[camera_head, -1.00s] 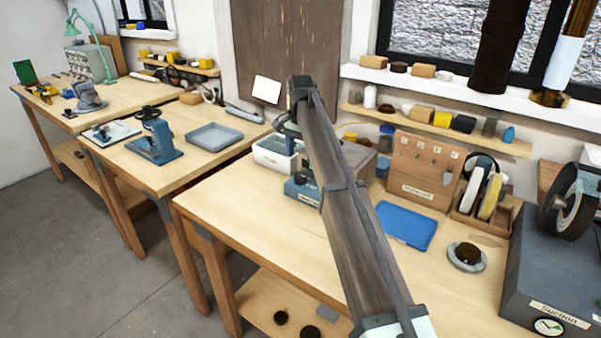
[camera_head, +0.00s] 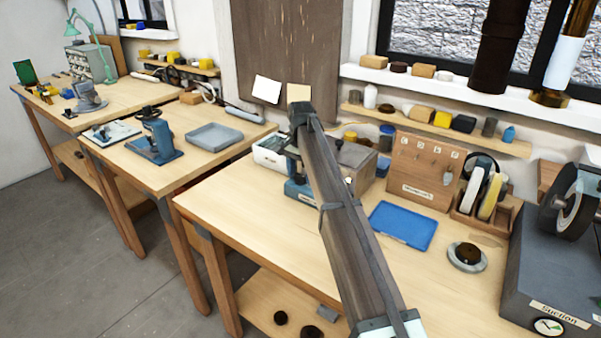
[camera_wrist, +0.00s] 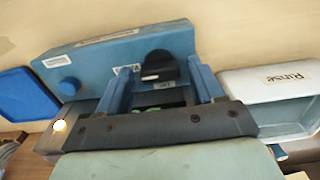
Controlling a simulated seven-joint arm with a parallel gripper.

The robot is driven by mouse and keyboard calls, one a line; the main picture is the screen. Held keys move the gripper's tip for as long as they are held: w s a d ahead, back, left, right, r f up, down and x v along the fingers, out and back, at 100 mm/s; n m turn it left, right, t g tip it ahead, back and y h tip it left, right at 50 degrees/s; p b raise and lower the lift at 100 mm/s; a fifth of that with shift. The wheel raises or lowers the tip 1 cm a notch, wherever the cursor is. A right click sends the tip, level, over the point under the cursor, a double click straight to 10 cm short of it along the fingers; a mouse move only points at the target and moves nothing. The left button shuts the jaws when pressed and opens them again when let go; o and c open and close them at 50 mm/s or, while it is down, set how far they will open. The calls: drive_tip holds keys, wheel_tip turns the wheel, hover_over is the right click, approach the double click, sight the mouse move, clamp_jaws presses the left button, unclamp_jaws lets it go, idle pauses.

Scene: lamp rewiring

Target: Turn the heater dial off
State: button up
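The heater is a blue box with white labels; in the wrist view its body (camera_wrist: 92,58) lies across the upper middle. A black dial (camera_wrist: 158,66) sits on its face, seen between and just beyond my fingertips. I cannot read its setting. My gripper (camera_wrist: 158,84) has its two blue fingers apart with nothing held between them. I cannot tell whether either finger touches the heater. In the head view the heater (camera_head: 300,190) is partly hidden behind my arm, and the dial cannot be made out.
A white bin labelled Rinse (camera_wrist: 285,92) stands close right of the heater in the wrist view. A blue tray (camera_head: 403,224) lies right of my arm in the head view. A round blue knob (camera_wrist: 68,87) and a small glowing light (camera_wrist: 59,126) are left of my fingers.

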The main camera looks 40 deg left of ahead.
drive_tip(key=c, duration=0.9)
drive_tip(key=shift+n, duration=0.3)
drive_tip(key=n, duration=0.9)
drive_tip(key=shift+n, duration=0.4)
drive_tip(key=o, duration=1)
drive_tip(key=shift+o, duration=0.2)
